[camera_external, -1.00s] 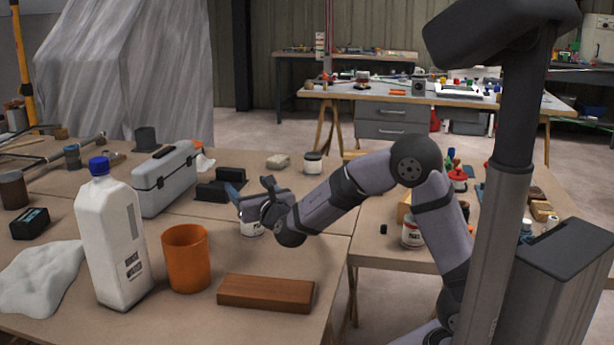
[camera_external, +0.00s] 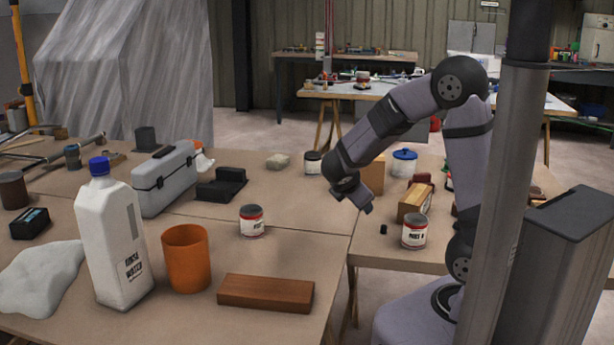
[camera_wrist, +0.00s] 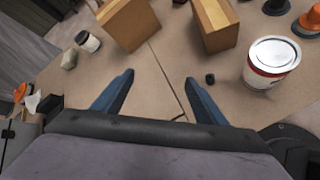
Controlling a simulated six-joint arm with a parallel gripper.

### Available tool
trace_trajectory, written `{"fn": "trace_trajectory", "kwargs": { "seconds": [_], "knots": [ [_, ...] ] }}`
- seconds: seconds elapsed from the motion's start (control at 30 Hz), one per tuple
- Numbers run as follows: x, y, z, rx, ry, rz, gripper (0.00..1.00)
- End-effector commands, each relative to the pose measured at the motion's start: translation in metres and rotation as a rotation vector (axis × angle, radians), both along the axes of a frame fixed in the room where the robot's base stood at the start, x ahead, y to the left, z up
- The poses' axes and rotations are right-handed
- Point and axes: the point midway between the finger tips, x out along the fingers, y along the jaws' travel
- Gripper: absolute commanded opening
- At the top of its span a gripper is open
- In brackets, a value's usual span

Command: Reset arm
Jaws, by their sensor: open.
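My gripper (camera_external: 355,205) hangs above the table near the seam between the two worktops, tilted downward. In the wrist view its two blue fingers (camera_wrist: 152,92) are spread apart with nothing between them. A small white can with a red band (camera_external: 252,221) stands upright on the left worktop, apart from my gripper. A second such can (camera_external: 414,231) stands on the right worktop; a large white-lidded can, seemingly this one, shows at the right of the wrist view (camera_wrist: 272,63).
A white jug (camera_external: 118,240), an orange cup (camera_external: 186,258) and a brown block (camera_external: 265,292) stand at the front left. A grey toolbox (camera_external: 166,178) is behind them. A wooden block (camera_external: 414,203) is right of my gripper. Worktop between the left can and my gripper is clear.

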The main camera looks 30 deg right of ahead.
Motion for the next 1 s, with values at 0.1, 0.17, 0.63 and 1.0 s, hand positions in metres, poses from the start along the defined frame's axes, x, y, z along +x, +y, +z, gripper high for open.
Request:
{"fn": "trace_trajectory", "kwargs": {
  "seconds": [0.1, 0.17, 0.63, 1.0],
  "knots": [
    [-0.05, -0.018, 0.011, 0.196, 0.015, -0.254, 0.66],
    [-0.075, -0.02, 0.011, 0.295, 0.017, -0.386, 0.66],
    [-0.191, 0.038, 0.041, 0.916, -0.063, -1.309, 0.66],
    [-0.199, 0.055, 0.047, 1.023, -0.092, -1.487, 0.66]
  ]
}}
